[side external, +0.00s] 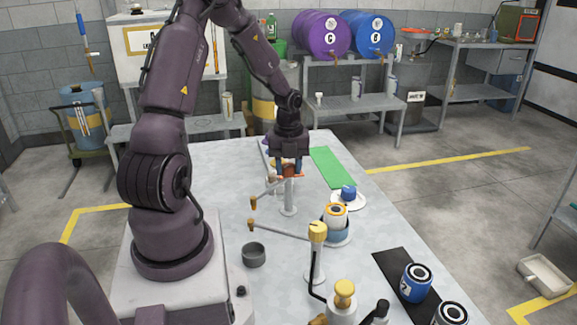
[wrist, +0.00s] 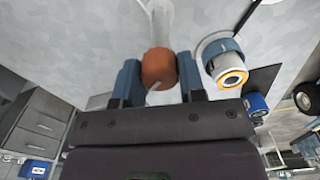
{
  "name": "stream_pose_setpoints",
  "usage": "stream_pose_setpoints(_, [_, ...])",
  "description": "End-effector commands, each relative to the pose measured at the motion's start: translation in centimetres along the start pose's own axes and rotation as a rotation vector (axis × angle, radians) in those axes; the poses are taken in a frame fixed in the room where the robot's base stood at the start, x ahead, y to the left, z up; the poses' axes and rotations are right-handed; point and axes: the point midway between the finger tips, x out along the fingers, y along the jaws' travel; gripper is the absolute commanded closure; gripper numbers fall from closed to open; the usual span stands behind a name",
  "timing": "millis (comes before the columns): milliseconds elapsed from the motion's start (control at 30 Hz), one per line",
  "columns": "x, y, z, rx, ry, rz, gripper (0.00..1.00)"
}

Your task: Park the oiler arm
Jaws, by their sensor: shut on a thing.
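My gripper (side external: 289,167) is over the far post on the table, its two blue fingers shut on the orange-brown knob (side external: 289,173) at the post's top. In the wrist view the knob (wrist: 158,68) sits between the fingers (wrist: 159,76). The pale post (side external: 288,197) stands upright on a round foot. A thin arm (side external: 266,195) with a brass tip reaches out left from it. A second, nearer post has a yellow cap (side external: 318,232) and a longer thin arm (side external: 283,230) with a brass tip. Which arm is the oiler arm I cannot tell.
A white and orange reel (side external: 336,215) sits on a blue base right of the posts. A blue piece (side external: 348,192) lies on a white dish. The table's left middle is bare.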

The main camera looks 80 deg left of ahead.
Motion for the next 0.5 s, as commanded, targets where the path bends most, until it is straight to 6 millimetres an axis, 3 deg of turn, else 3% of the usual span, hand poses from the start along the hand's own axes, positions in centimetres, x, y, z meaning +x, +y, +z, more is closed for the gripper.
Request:
stream_pose_setpoints(233, [-0.15, 0.01, 0.05, 0.008, -0.004, 0.002, 1.0])
stream_pose_setpoints(267, [-0.15, 0.01, 0.05, 0.009, -0.004, 0.002, 0.56])
stream_pose_setpoints(300, [-0.15, 0.0, 0.05, 0.008, -0.003, 0.002, 0.47])
stream_pose_setpoints(367, [-0.12, 0.0, 0.04, 0.007, -0.003, 0.002, 0.37])
stream_pose_setpoints(500, [-0.07, 0.0, 0.02, 0.005, -0.002, 0.001, 0.37])
